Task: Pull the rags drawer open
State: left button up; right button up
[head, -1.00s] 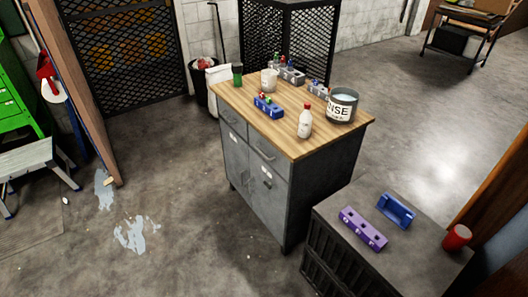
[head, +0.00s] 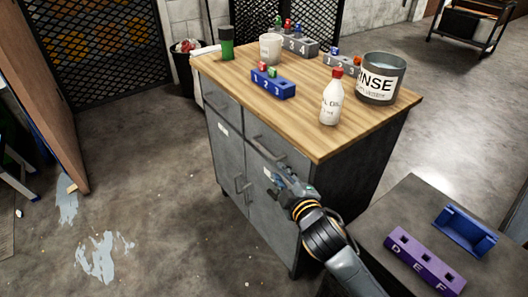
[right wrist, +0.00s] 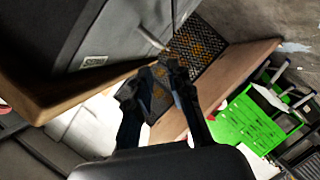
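The grey cabinet (head: 240,215) with a wooden top has two drawers side by side above two doors. The left drawer (head: 222,105) and the right drawer (head: 275,150) look shut, each with a bar handle. Small white labels show on the front, but I cannot read which says rags. My right gripper (head: 288,182) is in front of the cabinet, just below the right drawer's handle (head: 266,150); it does not appear to hold anything. In the right wrist view its fingers (right wrist: 152,82) are apart, with the grey cabinet front (right wrist: 125,35) beyond them. My left gripper is out of view.
On the top stand a rinse tub (head: 380,80), a white bottle (head: 331,100), a white cup (head: 271,48), a green container (head: 226,44) and a blue block rack (head: 272,86). A low dark cabinet with a purple rack (head: 425,262) and blue tray (head: 464,232) stands at right.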

aim_at(267, 154)
jog(key=b+x, duration=0.2)
jog(key=x, duration=1)
jog(key=shift+w+a, duration=0.1)
jog(key=shift+w, duration=0.2)
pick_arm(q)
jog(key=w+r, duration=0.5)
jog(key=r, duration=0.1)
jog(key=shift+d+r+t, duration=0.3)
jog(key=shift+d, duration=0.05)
pick_arm(e)
jog(key=shift+w+a, duration=0.15)
jog(key=shift+w, duration=0.2)
grip_shut()
